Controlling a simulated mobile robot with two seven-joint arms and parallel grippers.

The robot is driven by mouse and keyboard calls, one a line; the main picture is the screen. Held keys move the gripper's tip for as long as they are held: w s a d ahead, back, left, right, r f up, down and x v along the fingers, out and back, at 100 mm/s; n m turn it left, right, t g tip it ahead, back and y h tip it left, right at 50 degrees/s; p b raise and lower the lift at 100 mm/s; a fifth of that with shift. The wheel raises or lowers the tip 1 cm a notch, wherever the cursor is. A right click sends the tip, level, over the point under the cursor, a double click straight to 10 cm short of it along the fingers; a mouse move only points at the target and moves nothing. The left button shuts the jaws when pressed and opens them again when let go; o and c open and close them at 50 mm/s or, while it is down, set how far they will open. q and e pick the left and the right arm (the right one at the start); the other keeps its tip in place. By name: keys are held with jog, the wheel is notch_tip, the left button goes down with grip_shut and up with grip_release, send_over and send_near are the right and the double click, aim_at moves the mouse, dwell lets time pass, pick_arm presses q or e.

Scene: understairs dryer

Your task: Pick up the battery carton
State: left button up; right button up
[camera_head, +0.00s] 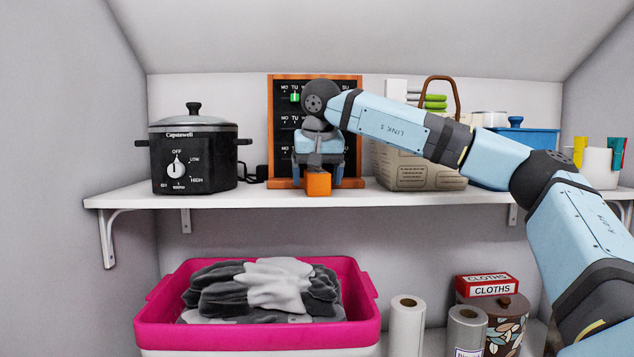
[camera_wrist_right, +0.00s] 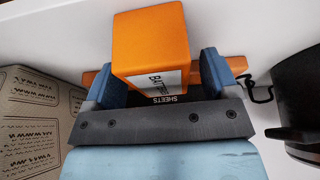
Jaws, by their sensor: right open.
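The battery carton (camera_head: 319,184) is a small orange box at the front edge of the white shelf. In the right wrist view the carton (camera_wrist_right: 150,42) shows a pale label with partly visible lettering. My right gripper (camera_head: 318,168) is in front of the board and over the carton. In the wrist view its two blue fingers (camera_wrist_right: 160,82) stand open, one on each side of the carton's near end. Whether either finger touches it I cannot tell. My left gripper is in neither view.
On the shelf (camera_head: 400,195), a black slow cooker (camera_head: 190,155) stands left and a wood-framed board (camera_head: 283,125) behind the gripper. A patterned basket (camera_head: 415,172) and blue box (camera_head: 530,138) stand right. Below are a pink-rimmed tub (camera_head: 160,312) with cloths and paper rolls (camera_head: 407,325).

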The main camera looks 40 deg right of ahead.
jog(key=c, duration=1.1)
jog(key=shift+r, duration=0.15)
